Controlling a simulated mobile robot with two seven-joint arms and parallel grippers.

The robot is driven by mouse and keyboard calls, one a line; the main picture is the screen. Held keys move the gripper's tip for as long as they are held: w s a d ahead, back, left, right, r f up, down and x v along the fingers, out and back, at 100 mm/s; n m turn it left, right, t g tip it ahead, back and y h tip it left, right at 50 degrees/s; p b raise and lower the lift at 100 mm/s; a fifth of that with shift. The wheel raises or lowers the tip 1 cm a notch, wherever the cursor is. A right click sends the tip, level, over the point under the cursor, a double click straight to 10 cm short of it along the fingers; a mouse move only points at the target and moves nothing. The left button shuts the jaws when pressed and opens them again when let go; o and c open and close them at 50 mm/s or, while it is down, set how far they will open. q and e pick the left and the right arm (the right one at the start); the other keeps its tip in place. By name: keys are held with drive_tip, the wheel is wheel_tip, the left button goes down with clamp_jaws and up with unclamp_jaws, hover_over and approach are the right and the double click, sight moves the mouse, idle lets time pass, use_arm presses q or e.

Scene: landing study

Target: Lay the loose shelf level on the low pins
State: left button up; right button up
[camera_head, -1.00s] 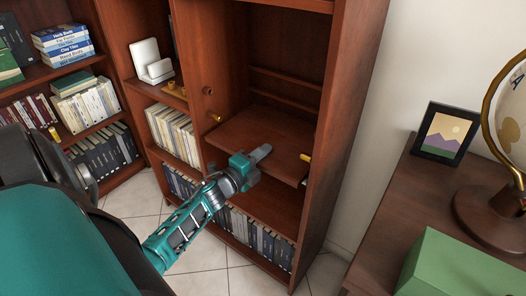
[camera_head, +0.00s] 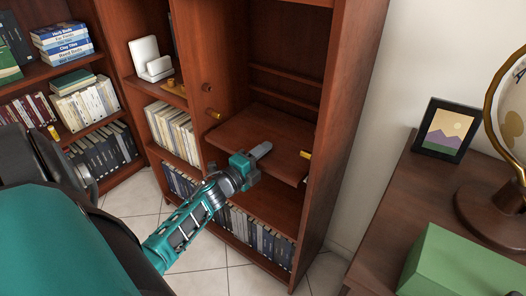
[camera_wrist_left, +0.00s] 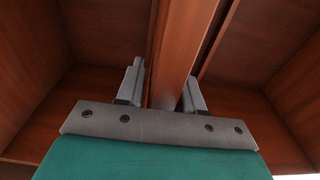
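The loose shelf (camera_head: 262,133) is a reddish-brown board inside the open bay of the tall wooden bookcase (camera_head: 341,120). In the left wrist view, the board's edge (camera_wrist_left: 171,75) runs between the fingers (camera_wrist_left: 163,92), which sit close on both sides. Supports under the shelf are hidden. My right gripper is not in view.
Books (camera_head: 258,238) fill the bottom compartment below the shelf. The bookcase side panels stand close on both sides. A desk (camera_head: 395,215) at right bears a picture frame (camera_head: 446,131), a globe (camera_head: 511,120) and a green box (camera_head: 455,265). Tiled floor (camera_head: 135,202) is clear at front left.

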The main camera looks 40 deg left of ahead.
use_arm(q)
drive_tip(key=shift+o, duration=1.3)
drive_tip(key=shift+s+f, duration=0.1)
drive_tip(key=shift+f, duration=0.2)
drive_tip(key=shift+s+r+p, duration=0.15)
drive_tip(key=shift+s+p, duration=0.15)
drive_tip(key=shift+s, duration=0.65)
drive_tip(key=s+p, duration=0.1)
drive_tip(key=s, duration=1)
drive_tip(key=shift+d+p, duration=0.2)
drive_tip(key=shift+p, duration=0.1)
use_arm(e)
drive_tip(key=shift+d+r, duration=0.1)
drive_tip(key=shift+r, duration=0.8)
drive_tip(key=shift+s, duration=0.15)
